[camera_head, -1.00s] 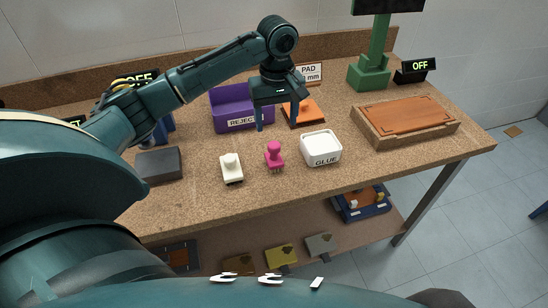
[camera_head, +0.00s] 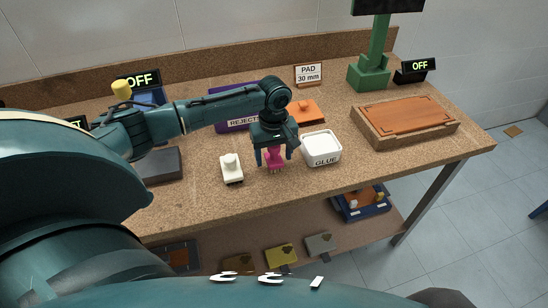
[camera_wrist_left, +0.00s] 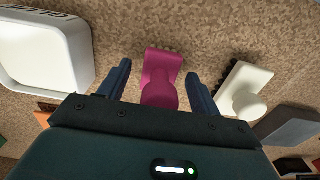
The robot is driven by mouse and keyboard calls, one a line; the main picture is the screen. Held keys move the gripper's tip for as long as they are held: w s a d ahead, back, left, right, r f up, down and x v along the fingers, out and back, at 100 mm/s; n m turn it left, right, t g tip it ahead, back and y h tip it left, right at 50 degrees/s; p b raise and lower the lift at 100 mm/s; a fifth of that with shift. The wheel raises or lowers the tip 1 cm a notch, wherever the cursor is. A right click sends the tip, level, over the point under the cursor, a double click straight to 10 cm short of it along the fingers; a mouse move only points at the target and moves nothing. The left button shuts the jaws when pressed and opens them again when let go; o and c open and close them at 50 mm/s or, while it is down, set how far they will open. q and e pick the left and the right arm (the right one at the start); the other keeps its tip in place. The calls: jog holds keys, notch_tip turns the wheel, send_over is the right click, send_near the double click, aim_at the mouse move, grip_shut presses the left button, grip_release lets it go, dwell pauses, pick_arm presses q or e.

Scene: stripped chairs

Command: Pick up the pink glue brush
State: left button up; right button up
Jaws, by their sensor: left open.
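The pink glue brush (camera_head: 275,160) stands on the table between the white-handled tool and the glue tub. My left gripper (camera_head: 274,160) is open above it, pointing down, with one finger on each side of the brush. In the left wrist view the brush (camera_wrist_left: 160,75) shows between the two open fingers (camera_wrist_left: 160,88), with a gap on both sides. The gripper hides the top of the brush's handle in the head view. My right gripper is not in view.
The white glue tub (camera_head: 321,148) stands close to the right of the brush, and a white-handled tool (camera_head: 231,169) close to the left. The table's front strip is clear.

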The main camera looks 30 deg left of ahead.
pick_arm(q)
jog(key=c, duration=1.1)
jog(key=shift+r, duration=0.1)
jog(key=shift+r, duration=0.3)
notch_tip(320, 180, up, 9)
jog(key=shift+r, duration=0.15)
